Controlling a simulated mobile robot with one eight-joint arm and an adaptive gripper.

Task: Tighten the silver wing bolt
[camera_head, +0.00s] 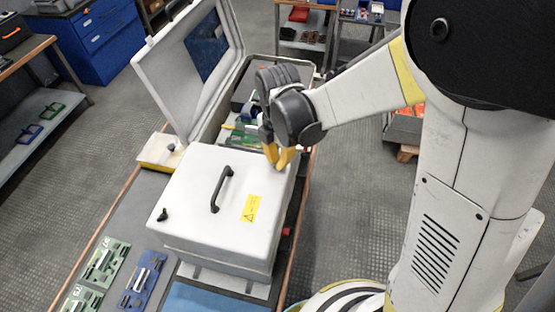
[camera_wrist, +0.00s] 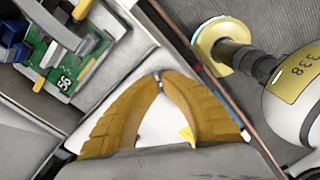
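My gripper (camera_head: 278,166) points down at the far right corner of the white box lid (camera_head: 190,200). In the wrist view its two yellow fingers (camera_wrist: 158,78) curve in and their tips nearly meet. A small silver-grey piece shows between the tips and looks like the silver wing bolt (camera_wrist: 158,82); the fingers appear closed on it. Most of the bolt is hidden by the fingers. A black wing bolt (camera_head: 164,214) stands at the lid's near left corner.
The lid carries a black handle (camera_head: 221,189) and a yellow warning label (camera_head: 250,208). Behind it stands an open case (camera_head: 195,75) with a raised lid. Green and blue circuit boards (camera_head: 141,281) lie on the bench at the front left.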

